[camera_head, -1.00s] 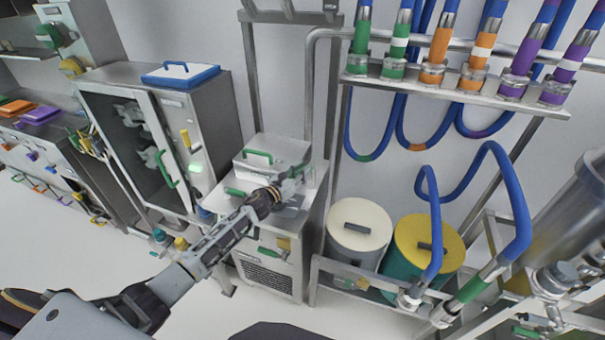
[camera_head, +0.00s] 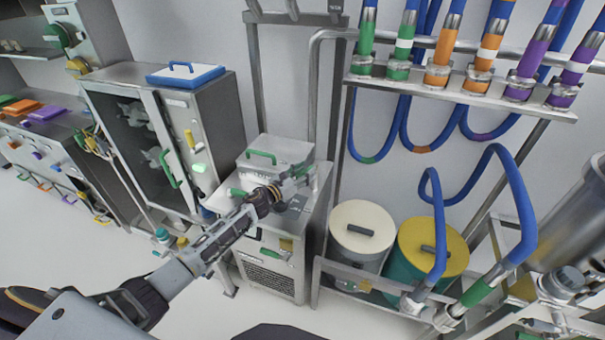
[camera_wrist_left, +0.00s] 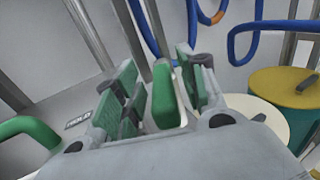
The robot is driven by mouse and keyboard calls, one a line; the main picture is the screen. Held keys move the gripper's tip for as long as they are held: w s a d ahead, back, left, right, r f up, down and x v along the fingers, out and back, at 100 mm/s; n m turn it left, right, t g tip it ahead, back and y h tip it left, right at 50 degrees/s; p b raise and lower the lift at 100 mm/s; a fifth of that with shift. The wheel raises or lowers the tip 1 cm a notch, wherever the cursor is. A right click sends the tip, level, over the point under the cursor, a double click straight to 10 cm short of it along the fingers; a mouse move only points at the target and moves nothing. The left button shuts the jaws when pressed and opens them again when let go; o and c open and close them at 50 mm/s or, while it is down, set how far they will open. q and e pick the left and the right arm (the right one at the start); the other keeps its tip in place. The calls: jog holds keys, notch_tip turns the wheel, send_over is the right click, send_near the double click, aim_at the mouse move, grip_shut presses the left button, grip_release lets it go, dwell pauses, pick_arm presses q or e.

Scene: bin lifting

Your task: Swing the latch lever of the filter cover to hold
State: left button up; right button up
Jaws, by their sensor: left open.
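The filter cover (camera_head: 284,150) is a grey box with a green handle (camera_head: 262,157) on top of a low metal unit; its handle also shows in the left wrist view (camera_wrist_left: 30,130). My left gripper (camera_head: 300,178) is open at the cover's right front corner. In the left wrist view, the green latch lever (camera_wrist_left: 166,95) stands up between the open fingers (camera_wrist_left: 160,85). Whether the fingers touch it cannot be told. A small label (camera_wrist_left: 78,120), apparently reading HOLD, lies left of the fingers. In the head view my gripper hides the lever. My right gripper is not in view.
A glass-door cabinet (camera_head: 215,125) stands left of the unit. A white-lidded drum (camera_head: 350,215) and a yellow-lidded drum (camera_head: 410,236) stand at its right behind a metal rail. Blue hoses (camera_head: 520,200) hang at the right.

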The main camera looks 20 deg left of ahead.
pick_arm(q)
jog(key=shift+v, duration=0.8)
jog(key=v, duration=1)
jog(key=shift+s, duration=0.2)
jog(key=c, duration=0.4)
jog(key=shift+s+d+f+n, duration=0.15)
jog(key=shift+d+n, duration=0.3)
jog(key=shift+n, duration=0.35)
jog(key=c, duration=0.5)
jog(key=s+d+n+y, duration=0.1)
jog(key=d+n, duration=0.1)
jog(key=n, duration=0.3)
jog(key=s+d+n+t+y+b, duration=0.1)
jog(key=d+n, duration=0.2)
jog(key=n, duration=0.3)
jog(key=s+d+f+n+y+b, duration=0.1)
jog(key=d+n+y, duration=0.1)
jog(key=n, duration=0.4)
jog(key=shift+s+d, duration=0.35)
jog(key=shift+d, duration=0.35)
grip_shut()
jog(key=shift+s+d+n+y, duration=0.15)
jog(key=shift+d+n+y, duration=0.1)
jog(key=shift+n, duration=0.4)
jog(key=shift+s+d+n+y, duration=0.15)
jog(key=shift+d+n, duration=0.1)
jog(key=shift+n, duration=0.4)
